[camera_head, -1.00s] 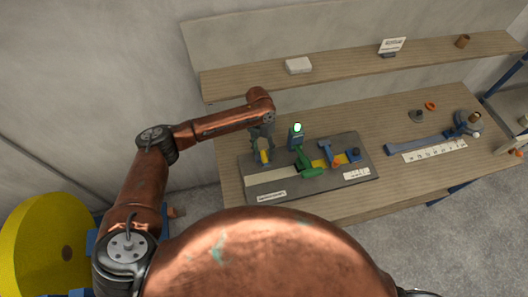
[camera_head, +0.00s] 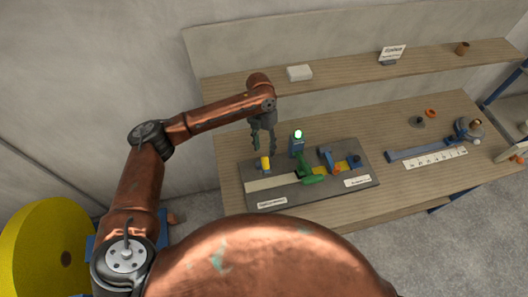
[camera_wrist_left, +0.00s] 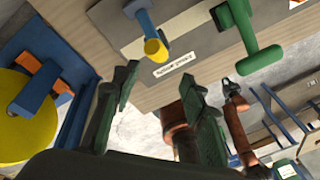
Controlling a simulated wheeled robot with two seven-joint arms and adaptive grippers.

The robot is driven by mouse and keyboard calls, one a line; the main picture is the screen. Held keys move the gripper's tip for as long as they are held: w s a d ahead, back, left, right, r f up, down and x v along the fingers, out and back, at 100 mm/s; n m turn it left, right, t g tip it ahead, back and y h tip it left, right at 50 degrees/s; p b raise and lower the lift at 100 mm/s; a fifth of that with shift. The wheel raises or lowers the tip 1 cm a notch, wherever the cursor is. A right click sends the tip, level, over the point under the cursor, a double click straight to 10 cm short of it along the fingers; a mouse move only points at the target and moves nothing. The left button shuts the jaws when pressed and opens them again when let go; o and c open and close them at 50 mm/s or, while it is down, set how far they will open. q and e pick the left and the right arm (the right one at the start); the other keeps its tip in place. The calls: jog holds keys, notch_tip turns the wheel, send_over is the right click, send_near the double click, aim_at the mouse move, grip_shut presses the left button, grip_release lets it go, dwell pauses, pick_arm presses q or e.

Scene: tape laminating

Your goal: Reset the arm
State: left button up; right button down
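My left gripper (camera_head: 264,150) is open and empty above the left end of the grey fixture board (camera_head: 328,189). Its two fingers stand apart in the left wrist view (camera_wrist_left: 155,90). A small blue piece with a yellow end (camera_head: 264,163) stands on the board below the gripper; it also shows beyond the fingers in the left wrist view (camera_wrist_left: 155,48). A green lever (camera_head: 312,179) lies across the board beside a pale strip (camera_head: 272,183). In the left wrist view, a dark end on a copper arm (camera_wrist_left: 234,90), seemingly my right gripper, is too small to read.
The board lies on a wooden table (camera_head: 228,188). A shelf (camera_head: 345,68) runs behind. A large yellow disc (camera_head: 40,245) is at the lower left.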

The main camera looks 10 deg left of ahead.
pick_arm(q)
jog(key=shift+r, duration=0.4)
jog(key=shift+f, duration=0.1)
